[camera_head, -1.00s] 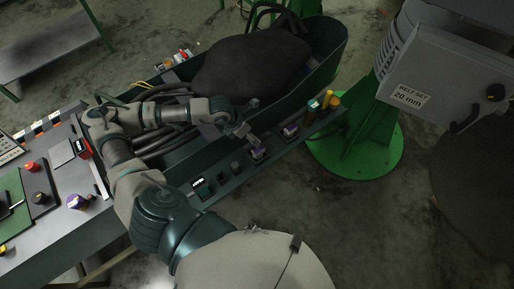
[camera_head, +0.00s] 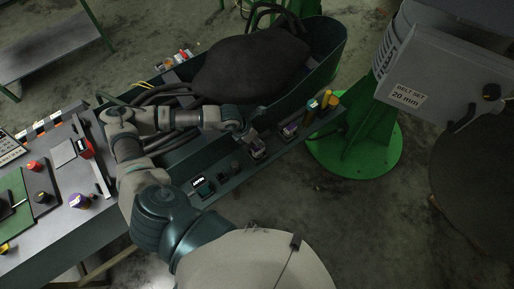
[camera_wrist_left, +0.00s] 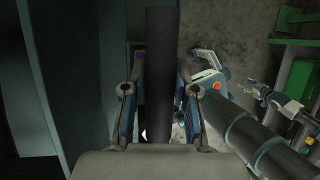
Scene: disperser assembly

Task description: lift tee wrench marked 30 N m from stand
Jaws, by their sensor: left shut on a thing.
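My left gripper (camera_head: 247,136) reaches over the dark green stand ledge (camera_head: 226,184) along the front of the trough. Its fingers (camera_wrist_left: 160,98) are shut on a thick black bar (camera_wrist_left: 160,50), which I take to be the tee wrench's handle. In the head view the handle is mostly hidden by the hand. A purple-and-white tagged piece (camera_head: 257,151) shows just below the fingers, at the ledge. Its marking is too small to read, and I cannot tell whether the wrench is still seated.
Along the ledge stand another purple-tagged tool (camera_head: 290,130), yellow-topped tools (camera_head: 328,101) and a small display box (camera_head: 200,183). A large dark lump (camera_head: 250,65) fills the trough behind. A green pedestal (camera_head: 375,140) stands right; a control bench (camera_head: 70,225) is left.

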